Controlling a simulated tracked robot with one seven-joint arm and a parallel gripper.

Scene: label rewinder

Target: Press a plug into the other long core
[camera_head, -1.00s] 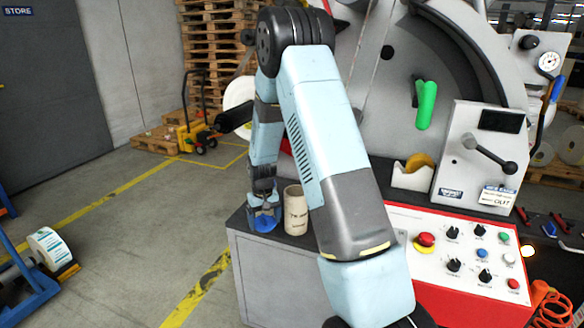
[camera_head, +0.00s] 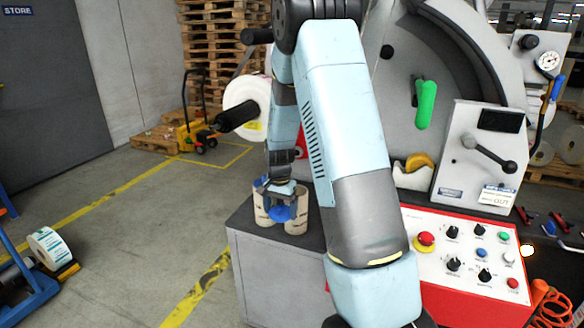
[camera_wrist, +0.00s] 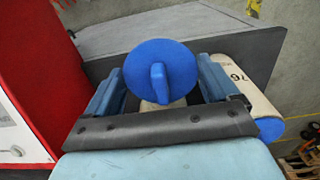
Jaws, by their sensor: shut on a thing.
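My gripper (camera_head: 283,192) is at the bench's left corner, by two beige cores. Its fingers are on either side of a blue plug (camera_wrist: 162,70), a round disc with a raised fin. In the head view this plug (camera_head: 280,212) shows low between the cores. One core (camera_head: 262,206) stands at left, partly hidden by the gripper; in the wrist view it (camera_wrist: 243,82) carries printing and has a blue end (camera_wrist: 269,128). The other core (camera_head: 296,214) stands at right. A beige patch shows beside the disc between the fingers; whether the plug touches a core cannot be told.
The grey bench (camera_head: 262,255) has a narrow top beside the red control panel (camera_head: 465,265) with buttons and knobs. A white roll (camera_head: 243,95) on a dark spindle is behind the arm. Open floor lies left, with a blue trolley frame (camera_head: 20,270) at the edge.

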